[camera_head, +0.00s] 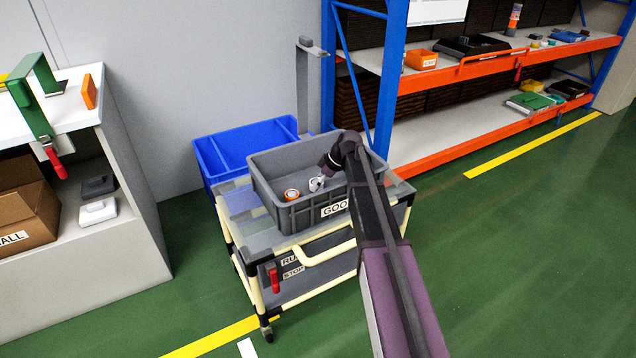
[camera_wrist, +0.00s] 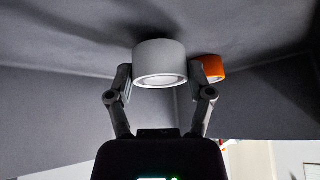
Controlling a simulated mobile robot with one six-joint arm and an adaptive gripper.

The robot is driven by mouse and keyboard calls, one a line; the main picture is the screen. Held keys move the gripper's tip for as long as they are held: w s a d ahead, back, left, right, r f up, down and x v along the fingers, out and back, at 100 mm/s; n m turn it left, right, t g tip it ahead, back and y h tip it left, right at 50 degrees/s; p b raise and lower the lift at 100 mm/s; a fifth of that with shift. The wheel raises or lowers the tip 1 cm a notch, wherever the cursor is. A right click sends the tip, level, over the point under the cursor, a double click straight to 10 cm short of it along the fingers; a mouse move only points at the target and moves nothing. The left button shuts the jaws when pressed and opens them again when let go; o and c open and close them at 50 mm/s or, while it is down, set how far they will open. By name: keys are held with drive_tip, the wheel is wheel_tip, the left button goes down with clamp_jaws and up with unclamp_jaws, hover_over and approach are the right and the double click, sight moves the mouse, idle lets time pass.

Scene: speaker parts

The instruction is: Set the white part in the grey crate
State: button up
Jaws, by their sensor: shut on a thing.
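The white part (camera_wrist: 160,62) is a short white cylinder with a ring-shaped end, held between the two fingers of my gripper (camera_wrist: 160,88) in the wrist view. In the head view the white part (camera_head: 315,185) shows small inside the grey crate (camera_head: 322,211), with my gripper (camera_head: 321,181) reaching down over the crate's right side. The crate's grey inside fills most of the wrist view. I cannot tell whether the white part touches the crate floor.
An orange part (camera_head: 291,194) lies in the crate, left of my gripper; it also shows close beside the white part in the wrist view (camera_wrist: 213,68). The crate stands on a cream-framed cart (camera_head: 318,252). A blue crate (camera_head: 207,158) is behind it.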

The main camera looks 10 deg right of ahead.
drive_tip(key=shift+f+b, duration=0.6)
drive_tip(key=o, duration=1.1)
drive_tip(key=shift+o, duration=0.2)
drive_tip(key=shift+r, duration=0.2)
wheel_tip(320, 180, up, 11)
drive_tip(key=p, duration=1.1)
drive_tip(key=shift+f, duration=0.1)
